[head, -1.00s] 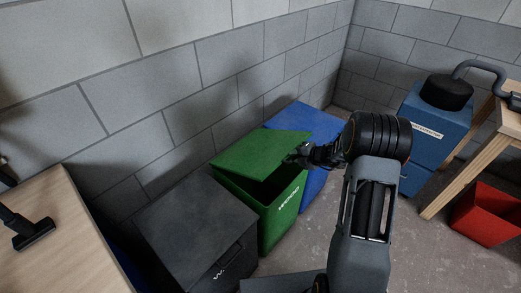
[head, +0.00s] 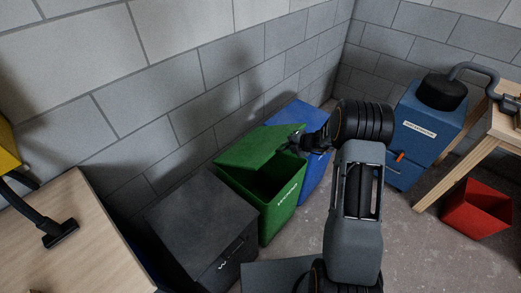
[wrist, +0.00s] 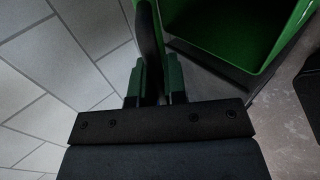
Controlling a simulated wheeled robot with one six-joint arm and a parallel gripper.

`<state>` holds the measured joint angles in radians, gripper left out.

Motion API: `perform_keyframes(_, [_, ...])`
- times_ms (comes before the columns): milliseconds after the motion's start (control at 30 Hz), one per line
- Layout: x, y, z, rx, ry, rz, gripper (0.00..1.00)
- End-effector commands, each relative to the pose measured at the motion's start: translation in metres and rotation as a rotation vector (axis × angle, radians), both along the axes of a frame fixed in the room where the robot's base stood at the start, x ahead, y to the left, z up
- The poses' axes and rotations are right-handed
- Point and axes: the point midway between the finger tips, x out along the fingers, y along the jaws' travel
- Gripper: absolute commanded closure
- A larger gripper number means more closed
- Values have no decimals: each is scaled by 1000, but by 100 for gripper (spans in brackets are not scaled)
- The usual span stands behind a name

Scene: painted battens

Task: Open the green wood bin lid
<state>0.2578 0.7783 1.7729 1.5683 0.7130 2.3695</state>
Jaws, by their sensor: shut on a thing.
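The green wood bin (head: 283,205) stands against the wall between a dark grey bin and a blue bin. Its green lid (head: 245,148) is tilted up steeply toward the wall, and the bin's dark inside shows from above. My gripper (head: 296,142) is at the raised edge of the lid, shut on it. In the wrist view, my gripper's fingers (wrist: 155,82) close around a dark upright edge, and the green bin (wrist: 285,55) shows beyond at the upper right. The exact grip point is partly hidden by my wrist.
The dark grey bin (head: 200,225) is at the left of the green one, and the blue bin (head: 312,185) at the right, partly behind my arm. A blue cabinet (head: 425,125), a red crate (head: 477,210) and a wooden table (head: 465,150) stand at the right. A wooden worktop (head: 75,245) is at the left.

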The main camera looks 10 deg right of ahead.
Motion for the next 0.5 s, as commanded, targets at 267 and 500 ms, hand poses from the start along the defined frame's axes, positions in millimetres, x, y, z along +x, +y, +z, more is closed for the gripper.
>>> perform_keyframes(267, [0,0,2,-1,-1,1,100])
perform_keyframes(500, [9,8,21,-20,21,2,100])
